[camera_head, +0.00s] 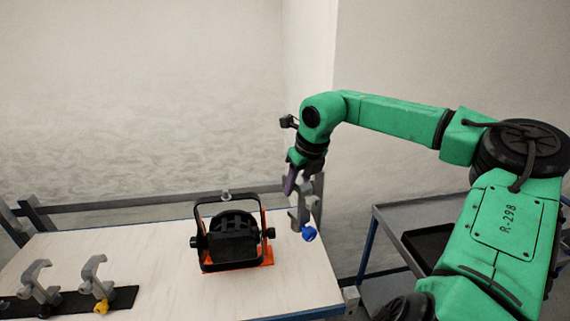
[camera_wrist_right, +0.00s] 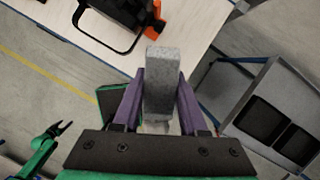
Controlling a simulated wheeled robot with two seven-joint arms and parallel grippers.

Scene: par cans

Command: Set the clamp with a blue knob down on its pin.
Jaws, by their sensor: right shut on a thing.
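The clamp with a blue knob (camera_head: 302,215) is grey and hangs upright from my right gripper (camera_head: 303,176), at the right end of the table. Its blue knob is at the bottom. In the right wrist view the grey clamp (camera_wrist_right: 160,85) stands between the two purple fingers of my right gripper (camera_wrist_right: 160,100), which are shut on it. No free pin can be made out. A black strip (camera_head: 122,297) at the table's left front bears two other grey clamps, one with a yellow knob (camera_head: 97,280). My left gripper (camera_wrist_right: 60,130) shows small in the right wrist view, fingers apart, empty.
A black par can (camera_head: 232,240) with a yoke and orange parts stands mid-table (camera_head: 165,250), left of the held clamp. A grey cart (camera_head: 385,215) with dark trays stands right of the table, beyond a gap. The tabletop between strip and par can is clear.

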